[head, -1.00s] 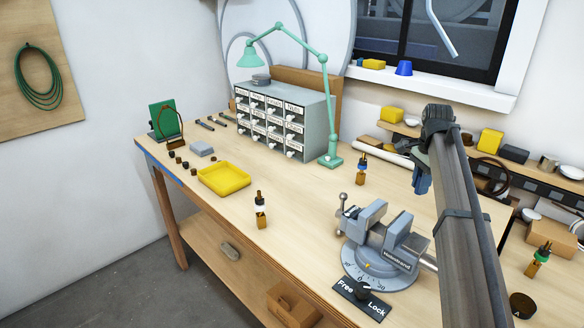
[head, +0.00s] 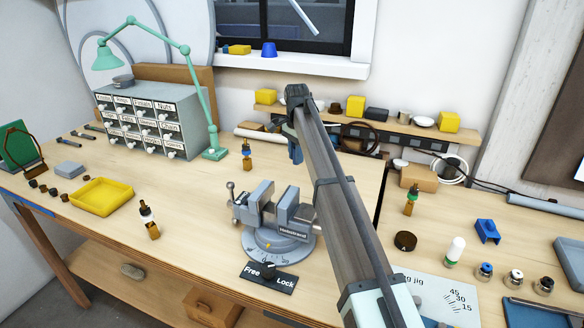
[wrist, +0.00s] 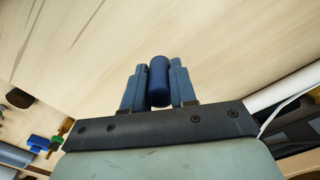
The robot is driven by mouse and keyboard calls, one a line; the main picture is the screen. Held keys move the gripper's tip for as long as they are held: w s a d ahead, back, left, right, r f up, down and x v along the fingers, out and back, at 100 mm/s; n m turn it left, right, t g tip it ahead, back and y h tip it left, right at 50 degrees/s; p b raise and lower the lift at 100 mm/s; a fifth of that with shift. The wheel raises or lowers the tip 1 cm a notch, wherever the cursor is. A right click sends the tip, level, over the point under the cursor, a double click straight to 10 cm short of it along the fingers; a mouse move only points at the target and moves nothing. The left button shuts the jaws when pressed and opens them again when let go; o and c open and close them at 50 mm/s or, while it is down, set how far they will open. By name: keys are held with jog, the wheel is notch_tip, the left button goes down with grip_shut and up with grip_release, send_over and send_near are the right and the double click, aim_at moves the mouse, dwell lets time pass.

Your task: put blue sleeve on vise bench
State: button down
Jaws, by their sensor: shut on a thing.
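The blue sleeve (wrist: 159,80) is a short dark blue cylinder held between the two fingers of my gripper (wrist: 160,88) in the wrist view. In the head view my gripper (head: 295,150) hangs beyond the vise, and its arm hides most of it; I cannot make out the sleeve there. The vise bench (head: 190,200) is the pale wooden bench bearing the grey vise (head: 275,220). Pale wood shows behind the sleeve in the wrist view, apart from it. The exact height of the gripper above the wood is hard to tell.
A bottle with a blue band (head: 247,155) stands left of my gripper, and another bottle (head: 148,220) stands nearer the front. The green lamp (head: 215,152), drawer cabinet (head: 150,120) and yellow tray (head: 101,196) are farther left.

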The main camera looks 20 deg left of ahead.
aim_at(296, 177)
jog(key=shift+f, duration=2.7)
jog(key=shift+f, duration=0.15)
jog(key=c, duration=0.9)
grip_release()
notch_tip(296, 177, up, 12)
jog(key=shift+r, duration=0.2)
